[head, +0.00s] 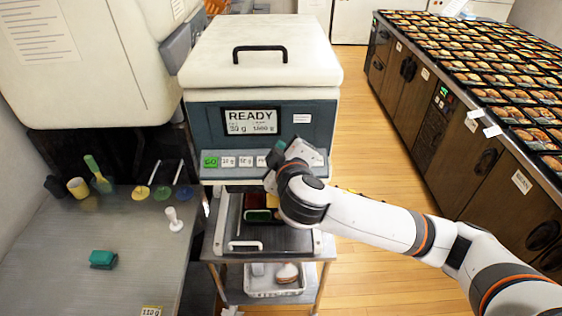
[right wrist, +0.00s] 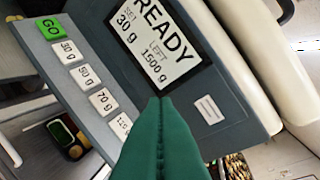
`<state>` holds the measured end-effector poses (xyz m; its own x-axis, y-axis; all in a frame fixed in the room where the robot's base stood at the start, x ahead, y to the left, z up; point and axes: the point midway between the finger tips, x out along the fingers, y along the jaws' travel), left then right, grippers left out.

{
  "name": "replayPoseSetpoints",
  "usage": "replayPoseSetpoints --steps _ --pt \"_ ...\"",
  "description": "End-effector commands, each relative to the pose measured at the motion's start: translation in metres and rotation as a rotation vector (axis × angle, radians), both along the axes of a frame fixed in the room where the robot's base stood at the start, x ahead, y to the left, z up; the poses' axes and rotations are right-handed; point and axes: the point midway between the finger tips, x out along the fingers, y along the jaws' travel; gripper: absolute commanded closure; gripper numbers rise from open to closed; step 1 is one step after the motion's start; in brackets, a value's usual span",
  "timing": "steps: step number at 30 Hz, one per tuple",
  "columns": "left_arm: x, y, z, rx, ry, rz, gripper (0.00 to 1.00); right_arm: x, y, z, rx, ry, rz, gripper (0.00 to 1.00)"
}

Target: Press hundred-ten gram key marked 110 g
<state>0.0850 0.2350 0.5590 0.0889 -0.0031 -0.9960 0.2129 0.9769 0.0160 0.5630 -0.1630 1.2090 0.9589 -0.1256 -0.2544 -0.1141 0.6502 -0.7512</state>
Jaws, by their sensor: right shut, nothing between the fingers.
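The last key, 110 g (right wrist: 121,125), is partly covered by my fingers in the right wrist view and hidden behind my gripper in the head view. My right gripper (head: 281,147) is shut and empty, its green fingertips (right wrist: 160,101) in front of the panel near this key. Contact cannot be told.
A cart with a scale-like platform (head: 225,232) and trays stands under the dispenser. The left table (head: 60,225) carries a teal block (head: 103,259), a yellow cup (head: 78,187) and several scoops. A long counter (head: 455,130) with many bento trays stands at right.

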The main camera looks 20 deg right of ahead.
Motion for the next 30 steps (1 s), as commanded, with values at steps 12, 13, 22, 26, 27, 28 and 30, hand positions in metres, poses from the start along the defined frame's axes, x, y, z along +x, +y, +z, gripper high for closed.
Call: replayPoseSetpoints --steps 12,13,22,26,27,28,30 --pt "0.0 0.0 -0.052 0.0 0.0 0.0 1.0 0.027 -0.008 -0.055 0.0 0.0 -0.001 1.0" --pt "0.0 0.0 -0.054 0.0 0.0 0.0 1.0 0.029 -0.008 -0.057 0.0 0.001 -0.001 1.0" --pt "0.0 0.0 -0.062 -0.001 -0.001 0.0 1.0 0.038 -0.011 -0.069 0.001 0.0 -0.002 1.0" --pt "0.0 0.0 -0.062 -0.001 -0.001 0.0 1.0 0.038 -0.011 -0.069 0.001 -0.001 -0.001 1.0" --pt "0.0 0.0 -0.062 -0.001 -0.001 0.0 1.0 0.038 -0.011 -0.069 0.001 -0.001 -0.001 1.0" --pt "0.0 0.0 -0.062 -0.001 -0.001 0.0 1.0 0.038 -0.011 -0.069 0.001 0.0 0.0 1.0" --pt "0.0 0.0 -0.062 -0.001 -0.001 0.0 1.0 0.038 -0.011 -0.069 0.0 0.0 0.0 1.0"
